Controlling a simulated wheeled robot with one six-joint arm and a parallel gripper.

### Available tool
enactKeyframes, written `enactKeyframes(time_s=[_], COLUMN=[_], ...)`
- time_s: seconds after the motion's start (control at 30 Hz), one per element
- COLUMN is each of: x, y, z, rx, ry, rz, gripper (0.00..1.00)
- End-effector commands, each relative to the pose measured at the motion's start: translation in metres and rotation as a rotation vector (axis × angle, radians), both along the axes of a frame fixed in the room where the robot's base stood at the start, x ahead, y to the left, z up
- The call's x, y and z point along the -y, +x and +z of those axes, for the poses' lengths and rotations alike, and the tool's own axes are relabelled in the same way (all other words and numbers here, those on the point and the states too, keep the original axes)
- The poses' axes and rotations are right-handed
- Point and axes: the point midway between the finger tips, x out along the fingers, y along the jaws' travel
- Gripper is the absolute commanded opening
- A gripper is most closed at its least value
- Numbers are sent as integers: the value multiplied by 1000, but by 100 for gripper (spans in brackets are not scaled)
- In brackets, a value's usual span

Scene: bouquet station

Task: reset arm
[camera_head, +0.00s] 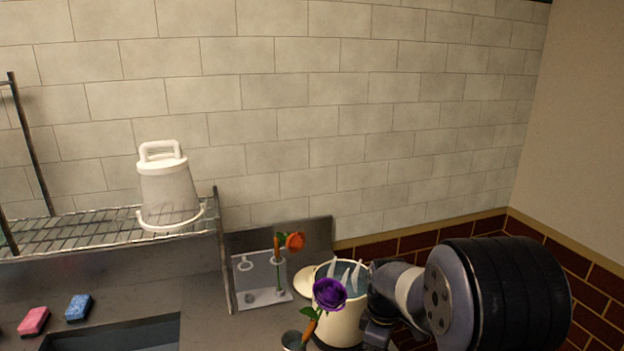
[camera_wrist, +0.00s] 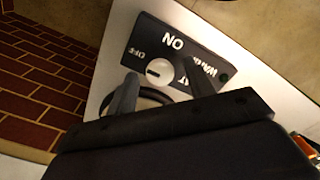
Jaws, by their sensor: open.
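My arm reaches in from the right in the head view. My gripper (camera_wrist: 158,92) is open, with its two fingers apart in front of a dark panel (camera_wrist: 165,52) in the wrist view. The panel carries a pale round knob (camera_wrist: 158,71) and white lettering, with "ON" and "OFF" readable. No object shows between the fingers. In the head view the arm's end is beside the right side of a cream pot (camera_head: 343,325), and the fingers are hard to make out there.
A purple flower (camera_head: 329,294) stands in a small cup (camera_head: 293,340) before the pot. An orange flower (camera_head: 292,242) stands in a clear holder (camera_head: 262,296). Pink (camera_head: 33,321) and blue (camera_head: 78,307) sponges lie left.

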Motion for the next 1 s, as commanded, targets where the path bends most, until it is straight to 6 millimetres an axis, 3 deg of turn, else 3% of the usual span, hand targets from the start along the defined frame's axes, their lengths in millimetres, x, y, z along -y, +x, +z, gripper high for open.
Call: enactKeyframes(time_s=[0.17, 0.6, 1.0], x=[0, 0, 0], y=[1, 1, -1], z=[20, 109, 28], rx=[6, 7, -6], ry=[0, 0, 0], rz=[18, 18, 17], gripper=[50, 50, 50])
